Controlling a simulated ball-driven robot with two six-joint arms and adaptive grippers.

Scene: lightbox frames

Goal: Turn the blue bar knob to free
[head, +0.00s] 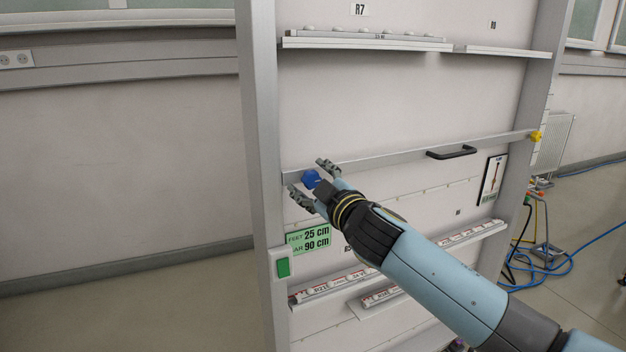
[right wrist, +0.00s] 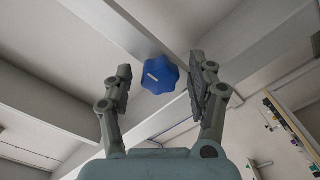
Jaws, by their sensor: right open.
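The blue knob (head: 311,179) sits at the left end of a grey horizontal bar (head: 400,156) on the white panel. In the right wrist view the knob (right wrist: 160,75) is lobed, with a short white mark on its face. My right gripper (head: 309,177) is open, with its fingers on either side of the knob. In the right wrist view there is a gap between each finger and the knob, and the knob lies near the fingertips. I cannot tell how deep the knob is between the fingers. My left gripper is not in view.
A black handle (head: 451,152) is on the bar to the right, and a yellow knob (head: 536,136) is at its right end. Below are a green label (head: 308,239), a green button (head: 283,267) and narrow ledges. Blue cable (head: 560,268) lies on the floor at right.

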